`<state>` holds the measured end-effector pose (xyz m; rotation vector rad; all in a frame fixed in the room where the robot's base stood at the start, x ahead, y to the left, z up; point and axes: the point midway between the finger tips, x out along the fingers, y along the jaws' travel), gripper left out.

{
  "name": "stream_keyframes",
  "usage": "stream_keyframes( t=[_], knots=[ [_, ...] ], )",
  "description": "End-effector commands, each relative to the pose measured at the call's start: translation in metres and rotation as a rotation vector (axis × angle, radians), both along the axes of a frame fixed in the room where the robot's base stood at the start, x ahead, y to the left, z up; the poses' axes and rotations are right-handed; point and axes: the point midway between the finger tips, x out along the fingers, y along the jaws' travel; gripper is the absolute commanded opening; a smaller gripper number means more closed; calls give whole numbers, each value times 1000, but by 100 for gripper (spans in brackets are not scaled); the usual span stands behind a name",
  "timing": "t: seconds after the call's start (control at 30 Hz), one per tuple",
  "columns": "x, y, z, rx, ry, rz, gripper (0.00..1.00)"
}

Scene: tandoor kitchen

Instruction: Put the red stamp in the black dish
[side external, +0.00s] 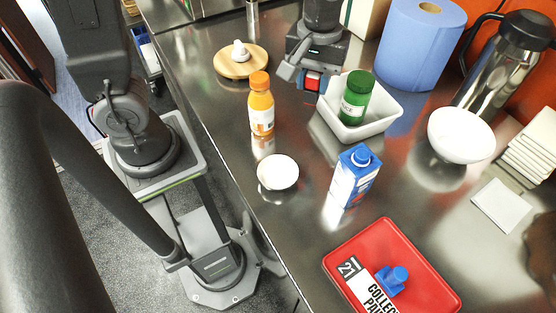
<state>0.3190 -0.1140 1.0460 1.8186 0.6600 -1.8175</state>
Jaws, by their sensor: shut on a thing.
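My gripper (310,88) is at the upper middle of the side external view, behind the white square bowl. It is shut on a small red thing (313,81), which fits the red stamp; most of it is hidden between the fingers. It is held at the bowl's far left corner, and I cannot tell how high above the counter. I see no black dish in this view.
The white square bowl (386,127) holds a green bottle (354,98). An orange bottle (261,106), blue carton (353,178) and white dish (278,172) stand nearby. A white stamp sits on a wooden board (228,67), a blue stamp on a red tray (432,290). Blue roll (418,45) is right.

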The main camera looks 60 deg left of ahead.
Motion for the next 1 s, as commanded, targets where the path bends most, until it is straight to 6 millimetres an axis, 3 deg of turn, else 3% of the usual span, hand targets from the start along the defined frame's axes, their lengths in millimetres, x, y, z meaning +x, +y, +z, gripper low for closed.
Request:
stream_keyframes(
  t=[0.1, 0.2, 0.33, 0.5, 0.7, 1.0],
  knots=[
    [-47, -32, -4, 0, -1, -131, 8],
    [-77, -47, -9, 0, -1, -212, 8],
    [-102, -56, -13, 0, -1, -278, 8],
    [-114, -58, -30, 3, 6, -306, 8],
    [-114, -58, -64, 2, 6, -305, 8],
    [-114, -58, -99, 3, 6, -304, 8]
  ],
)
